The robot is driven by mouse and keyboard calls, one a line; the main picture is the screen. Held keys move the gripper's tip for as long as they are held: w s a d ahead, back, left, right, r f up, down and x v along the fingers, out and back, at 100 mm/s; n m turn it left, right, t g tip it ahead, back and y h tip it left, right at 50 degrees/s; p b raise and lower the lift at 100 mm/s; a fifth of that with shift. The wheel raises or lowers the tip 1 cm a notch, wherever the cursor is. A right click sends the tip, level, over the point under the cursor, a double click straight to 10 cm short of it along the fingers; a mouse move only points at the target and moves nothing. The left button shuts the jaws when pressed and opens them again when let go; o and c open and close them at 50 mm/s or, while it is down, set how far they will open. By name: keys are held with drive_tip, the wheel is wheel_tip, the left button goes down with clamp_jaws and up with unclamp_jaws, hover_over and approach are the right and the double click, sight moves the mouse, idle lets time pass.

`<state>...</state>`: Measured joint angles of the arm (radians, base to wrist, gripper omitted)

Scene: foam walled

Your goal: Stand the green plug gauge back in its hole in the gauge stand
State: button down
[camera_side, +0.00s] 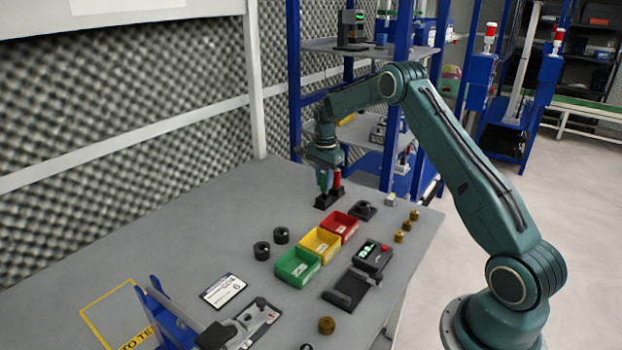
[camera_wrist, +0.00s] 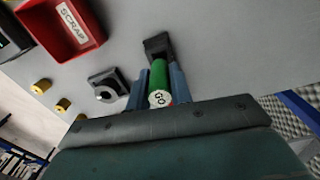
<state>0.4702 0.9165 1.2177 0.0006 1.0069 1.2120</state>
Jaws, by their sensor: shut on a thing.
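The green plug gauge (camera_wrist: 158,76) is upright between the two blue fingers of my gripper (camera_wrist: 157,86), its white "GO" end facing the wrist camera. My gripper (camera_side: 323,184) is shut on it. The stand (camera_wrist: 157,43) is partly hidden behind the green gauge in the wrist view. I cannot tell whether the gauge's lower end is in the hole.
Red (camera_side: 339,226), yellow (camera_side: 320,242) and green (camera_side: 297,265) bins are in front of the stand. A black square block (camera_side: 363,210) and several brass pieces (camera_side: 404,226) lie to the right. The table left of the stand is clear.

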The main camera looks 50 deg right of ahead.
drive_tip(key=shift+f, duration=1.45)
drive_tip(key=c, duration=1.2)
unclamp_jaws()
drive_tip(key=shift+o, duration=0.2)
drive_tip(key=shift+r, duration=0.1)
wheel_tip(320, 180, up, 14)
drive_tip(key=shift+f, duration=0.25)
